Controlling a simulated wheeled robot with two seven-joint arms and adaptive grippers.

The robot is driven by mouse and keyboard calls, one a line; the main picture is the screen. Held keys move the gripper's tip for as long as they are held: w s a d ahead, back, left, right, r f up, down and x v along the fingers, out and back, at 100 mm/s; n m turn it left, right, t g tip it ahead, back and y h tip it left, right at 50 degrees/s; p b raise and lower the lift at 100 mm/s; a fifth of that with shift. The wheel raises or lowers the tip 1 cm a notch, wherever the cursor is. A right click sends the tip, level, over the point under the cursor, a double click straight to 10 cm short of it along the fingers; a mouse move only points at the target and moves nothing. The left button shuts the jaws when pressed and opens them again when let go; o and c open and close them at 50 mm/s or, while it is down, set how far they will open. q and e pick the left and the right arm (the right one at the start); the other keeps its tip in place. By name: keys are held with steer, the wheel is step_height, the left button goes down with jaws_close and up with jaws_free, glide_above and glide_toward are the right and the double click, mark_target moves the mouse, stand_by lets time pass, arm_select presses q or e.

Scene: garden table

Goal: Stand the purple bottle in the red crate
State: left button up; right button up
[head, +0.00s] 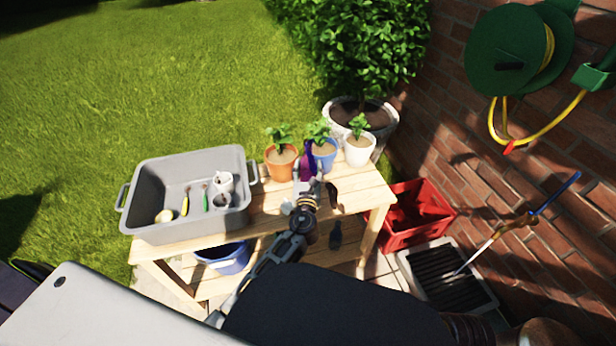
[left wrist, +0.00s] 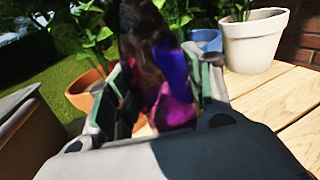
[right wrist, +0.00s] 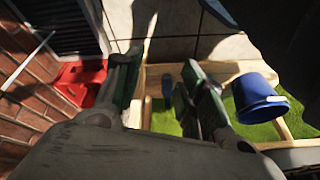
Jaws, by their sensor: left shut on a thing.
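The purple bottle (head: 308,158) is in my left gripper (head: 306,184), over the back of the wooden table in front of the potted plants. In the left wrist view the bottle (left wrist: 172,95) is upright between the fingers, its lower part bright purple and its upper part dark. The left gripper (left wrist: 160,105) is shut on it. Whether its base touches the table is hidden. The red crate (head: 400,238) stands on the ground right of the table; part of it shows in the right wrist view (right wrist: 82,82). My right gripper (right wrist: 163,85) is open and empty.
A grey tub (head: 190,222) with tools is on the table's left. Orange (head: 281,165), blue (head: 325,158) and white (head: 358,152) pots line the back edge. A drain grate (head: 447,280) and brick wall (head: 560,215) are beside the crate. A blue bucket (head: 225,260) sits below.

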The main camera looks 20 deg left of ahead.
arm_select(q)
steer(key=shift+f+b, duration=0.4)
steer(key=shift+f, duration=0.75)
arm_select(e)
steer(key=shift+w+a+f+t+y, duration=0.15)
steer(key=shift+a+f, duration=0.15)
steer(key=shift+f, duration=0.4)
steer(key=shift+a+f+t+y, duration=0.15)
steer(key=shift+a+f, duration=0.1)
steer(key=shift+f, duration=0.45)
arm_select(q)
steer(key=shift+f, duration=0.15)
arm_select(e)
steer(key=shift+f, duration=0.15)
arm_select(q)
steer(key=o, duration=1.1)
arm_select(e)
steer(key=shift+w, duration=0.1)
arm_select(q)
steer(key=shift+o, duration=0.2)
arm_select(e)
steer(key=shift+s+d, duration=0.1)
steer(key=shift+s, duration=0.1)
